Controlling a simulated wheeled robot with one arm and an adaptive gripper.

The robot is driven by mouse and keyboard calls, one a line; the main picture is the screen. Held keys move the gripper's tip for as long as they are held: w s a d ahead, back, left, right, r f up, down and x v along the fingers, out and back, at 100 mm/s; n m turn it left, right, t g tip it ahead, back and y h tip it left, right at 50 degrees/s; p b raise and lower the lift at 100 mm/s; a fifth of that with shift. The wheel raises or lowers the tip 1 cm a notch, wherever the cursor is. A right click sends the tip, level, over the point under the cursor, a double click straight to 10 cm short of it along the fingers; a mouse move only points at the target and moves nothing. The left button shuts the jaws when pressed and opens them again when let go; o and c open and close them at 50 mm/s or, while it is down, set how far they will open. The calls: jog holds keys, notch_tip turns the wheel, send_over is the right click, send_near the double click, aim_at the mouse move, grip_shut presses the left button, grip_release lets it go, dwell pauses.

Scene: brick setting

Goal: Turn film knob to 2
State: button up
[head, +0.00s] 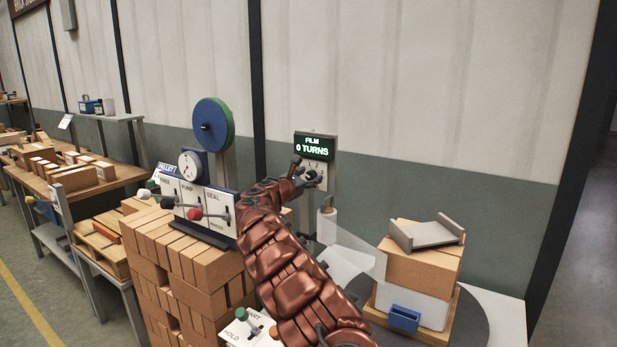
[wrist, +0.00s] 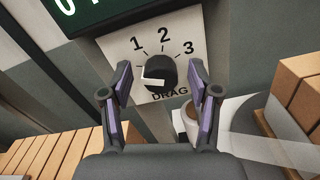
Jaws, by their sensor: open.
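The film knob (wrist: 158,75) is a round black dial with a pale pointer bar on a white plate marked 1, 2, 3 and DRAG. Its pointer lies toward the left, below the 1. The display (head: 314,147) above it reads FILM 0 TURNS. My gripper (wrist: 163,88) is open in the wrist view, with one finger on each side of the knob and a gap to it on both sides. In the head view my gripper (head: 306,172) is at the control box and covers much of the knob plate.
At right, a wrapped brick stack (head: 415,275) sits on a turntable. The wall is close behind.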

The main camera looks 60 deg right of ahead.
jog(key=c, duration=1.2)
jog(key=shift+o, duration=0.2)
jog(key=shift+f, duration=0.1)
